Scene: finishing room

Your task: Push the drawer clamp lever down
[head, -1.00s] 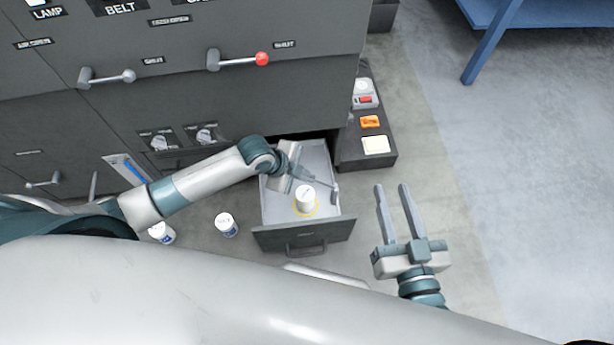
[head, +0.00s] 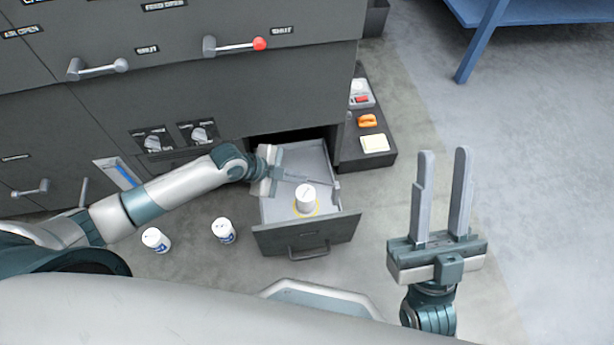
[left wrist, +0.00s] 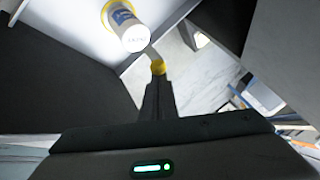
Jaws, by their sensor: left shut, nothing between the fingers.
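The drawer (head: 325,232) is pulled out of the dark cabinet. A white canister (head: 305,198) stands inside it within a yellow ring; it also shows in the left wrist view (left wrist: 130,28). My left gripper (head: 308,181) is shut and empty, over the drawer behind the canister. In the left wrist view its dark fingers (left wrist: 158,88) point at a yellow tip (left wrist: 158,67) at the end of a short pale arm, which looks like the clamp lever. I cannot tell whether they touch. In the head view the lever is small and unclear. My right gripper (head: 444,155) is open and empty.
Two white canisters (head: 223,231) (head: 155,240) stand on the floor left of the drawer. The cabinet front carries a red-knobbed lever (head: 235,46) and a grey lever (head: 97,67). A low dark box (head: 366,152) with switches stands right of the drawer.

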